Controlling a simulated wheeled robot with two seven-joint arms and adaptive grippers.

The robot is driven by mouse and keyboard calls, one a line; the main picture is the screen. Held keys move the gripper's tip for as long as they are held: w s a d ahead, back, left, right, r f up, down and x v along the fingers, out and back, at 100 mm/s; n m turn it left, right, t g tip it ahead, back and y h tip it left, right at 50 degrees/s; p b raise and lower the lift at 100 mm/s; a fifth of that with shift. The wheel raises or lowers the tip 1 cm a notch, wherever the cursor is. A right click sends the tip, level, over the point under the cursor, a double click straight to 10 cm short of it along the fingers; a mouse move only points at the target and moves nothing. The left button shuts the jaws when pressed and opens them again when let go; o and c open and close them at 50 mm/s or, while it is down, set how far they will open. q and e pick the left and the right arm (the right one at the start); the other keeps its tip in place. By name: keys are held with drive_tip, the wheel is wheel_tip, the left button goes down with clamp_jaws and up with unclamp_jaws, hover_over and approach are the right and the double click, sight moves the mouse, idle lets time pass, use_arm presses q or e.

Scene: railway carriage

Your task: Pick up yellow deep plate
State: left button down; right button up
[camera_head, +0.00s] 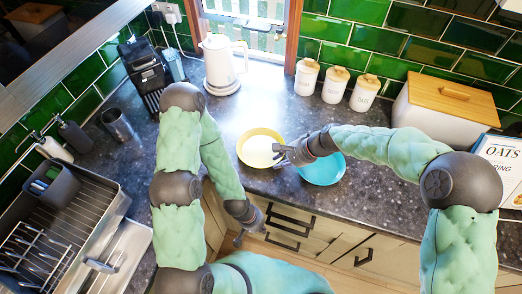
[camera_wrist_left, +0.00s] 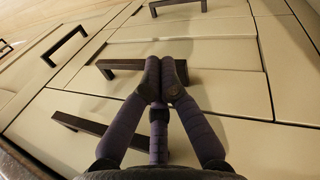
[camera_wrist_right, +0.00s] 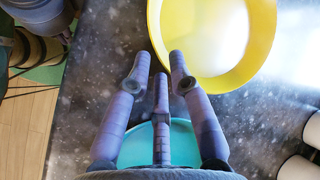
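The yellow deep plate (camera_head: 258,148) lies on the dark speckled counter in the head view. In the right wrist view the yellow deep plate (camera_wrist_right: 262,45) is just beyond the fingertips. My right gripper (camera_head: 282,154) is open and empty, over the plate's right edge; its fingers are spread in the right wrist view (camera_wrist_right: 158,68). I cannot tell whether it touches the plate. A turquoise plate (camera_head: 322,171) lies right of the yellow one, partly under my right gripper.
A white kettle (camera_head: 222,66) and three white canisters (camera_head: 334,84) stand at the back. A coffee machine (camera_head: 146,73), dark cup (camera_head: 116,124) and dish rack (camera_head: 45,255) are left. A bread box (camera_head: 440,112) and oats box (camera_head: 500,165) are right. Drawer handles (camera_head: 290,222) jut out below.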

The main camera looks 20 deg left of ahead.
drive_tip(key=x, duration=0.3)
drive_tip(key=shift+f, duration=0.1)
use_arm(q)
drive_tip(key=shift+f, duration=0.4)
use_arm(e)
clamp_jaws()
use_arm(q)
drive_tip(key=shift+r, duration=0.15)
use_arm(e)
drive_tip(key=shift+r, duration=0.2)
